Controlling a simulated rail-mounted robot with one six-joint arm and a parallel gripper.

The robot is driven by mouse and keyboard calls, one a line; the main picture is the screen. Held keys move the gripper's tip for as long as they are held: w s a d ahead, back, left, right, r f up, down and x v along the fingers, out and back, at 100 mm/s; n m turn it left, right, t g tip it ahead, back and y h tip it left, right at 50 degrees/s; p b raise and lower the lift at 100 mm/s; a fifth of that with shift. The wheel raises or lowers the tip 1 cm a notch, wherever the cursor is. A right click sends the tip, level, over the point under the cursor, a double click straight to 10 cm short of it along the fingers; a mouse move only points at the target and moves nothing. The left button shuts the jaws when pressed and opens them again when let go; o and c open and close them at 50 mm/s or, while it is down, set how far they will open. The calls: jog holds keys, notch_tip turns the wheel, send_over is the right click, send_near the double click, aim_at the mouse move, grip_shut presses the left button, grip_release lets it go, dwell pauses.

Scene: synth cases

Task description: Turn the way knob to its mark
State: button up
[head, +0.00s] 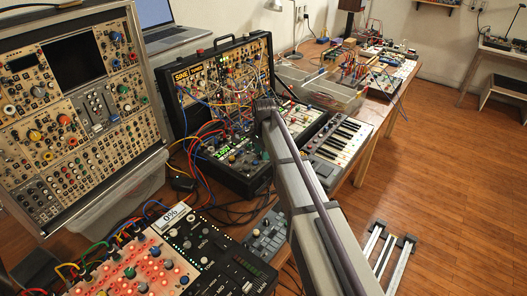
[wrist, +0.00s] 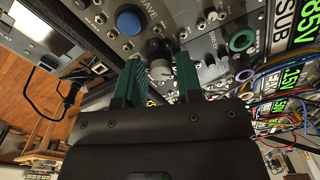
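In the wrist view, my gripper (wrist: 160,84) is open, with its two green-padded fingers spread apart and nothing clamped between them. A grey knob with a dark part (wrist: 160,66) shows on the panel just past the fingertips, in line with the gap. A large blue knob (wrist: 130,21) sits above and left of it, with partly readable lettering beside it that may be the way label. I cannot tell for certain which knob is the way knob, and I cannot make out its mark. In the head view, my arm hides the gripper and the panel spot in front of it.
A green ring-shaped knob (wrist: 242,40) and bundled patch cables (wrist: 285,85) lie to the right in the wrist view. In the head view, the cabled synth case (head: 225,75), a keyboard (head: 340,138) and a beige modular case (head: 75,110) crowd the table. Wooden floor (head: 450,160) is open at right.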

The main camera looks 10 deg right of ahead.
notch_tip(320, 180, up, 11)
jog(key=p, duration=1)
jog(key=shift+s+p, duration=0.15)
jog(key=shift+p, duration=0.25)
jog(key=shift+f, duration=0.1)
jog(key=s+n, duration=1.4)
jog(key=s, duration=1.3)
jog(key=shift+s, duration=0.2)
